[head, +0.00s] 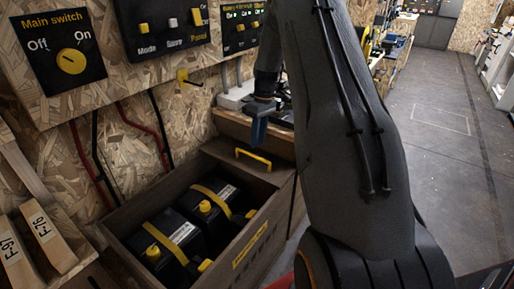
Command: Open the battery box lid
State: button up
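The wooden battery box (226,258) stands at lower centre against the wall. Two black batteries with yellow straps and yellow caps show inside through its uncovered top. A wooden panel with a yellow handle (253,158) is at the box's far end. It looks like the lid, but I cannot tell how it is joined to the box. My gripper (259,132) hangs above and slightly right of this handle, its dark fingers pointing down. It appears apart from the handle. The fingers overlap in this view, so their opening is hidden, and I see nothing held.
Switch panels (161,30) and a main switch (60,55) are on the chipboard wall above the box. A yellow hook (187,77) sticks out of the wall. Labelled wooden pieces (40,222) stand at left. Open floor (440,130) lies at right beyond my arm.

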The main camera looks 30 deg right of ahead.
jog(key=r, duration=0.2)
jog(key=shift+w+d+r, duration=0.1)
jog(key=shift+d+r, duration=0.15)
jog(key=shift+r, duration=0.05)
jog(key=s+a+r+m+h+p, duration=0.1)
jog(key=s+a+r+m+p, duration=0.3)
jog(key=s+a+r, duration=0.85)
jog(key=s+a+r+p, duration=0.1)
jog(key=s+a, duration=0.2)
jog(key=s, duration=0.3)
jog(key=s+a+r+p, duration=0.1)
jog(key=s+a+p, duration=0.1)
jog(key=s+a, duration=0.2)
jog(key=s+a+r+m+t+h+p, duration=0.1)
jog(key=s+a+p, duration=0.1)
jog(key=s, duration=0.8)
jog(key=shift+a, duration=0.7)
jog(key=shift+o, duration=0.3)
jog(key=shift+s+a, duration=0.1)
jog(key=shift+a, duration=0.05)
